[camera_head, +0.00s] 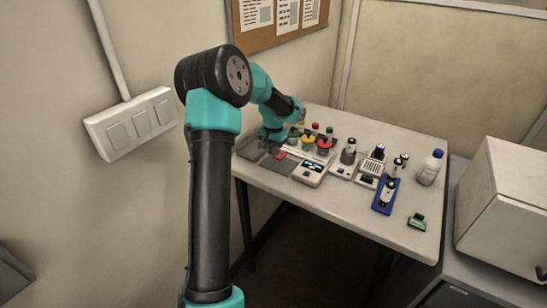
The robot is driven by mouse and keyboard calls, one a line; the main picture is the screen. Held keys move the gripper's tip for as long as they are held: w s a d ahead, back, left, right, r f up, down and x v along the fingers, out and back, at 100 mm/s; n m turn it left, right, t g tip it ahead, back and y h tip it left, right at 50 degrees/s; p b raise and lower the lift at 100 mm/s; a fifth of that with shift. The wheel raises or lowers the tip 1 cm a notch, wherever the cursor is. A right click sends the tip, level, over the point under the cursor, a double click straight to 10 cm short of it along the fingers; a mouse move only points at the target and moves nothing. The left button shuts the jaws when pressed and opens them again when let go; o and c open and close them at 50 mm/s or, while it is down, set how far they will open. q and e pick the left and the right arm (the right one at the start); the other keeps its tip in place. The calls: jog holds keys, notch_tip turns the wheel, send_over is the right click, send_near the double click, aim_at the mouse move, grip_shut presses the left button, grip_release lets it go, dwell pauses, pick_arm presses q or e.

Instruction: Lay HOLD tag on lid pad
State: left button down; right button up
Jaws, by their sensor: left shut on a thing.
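My left gripper (273,148) is low over the left end of the table and small in the view. It is shut on what looks like a small red tag (281,155), likely the HOLD tag; its lettering is too small to read. The tag is over or on a dark grey mat (275,167); I cannot tell whether it touches. Several small vessels with coloured tops stand just right of the gripper, including a yellow one (309,140) and a red one (325,143). I cannot make out which surface is the lid pad. My right gripper is not in view.
A device with a screen (312,168) stands right of the mat. Further right are a blue rack (385,196), a white bottle with a blue cap (430,167) and a green item (417,222). The table's front edge is mostly clear. A white box (500,210) stands beyond the right end.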

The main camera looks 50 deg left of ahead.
pick_arm(q)
jog(key=shift+f, duration=0.1)
jog(key=shift+f, duration=1.65)
jog(key=shift+f, duration=0.2)
jog(key=c, duration=1.2)
grip_release()
jog(key=shift+c, duration=0.2)
jog(key=shift+r, duration=0.15)
notch_tip(320, 180, up, 12)
jog(key=shift+r, duration=0.1)
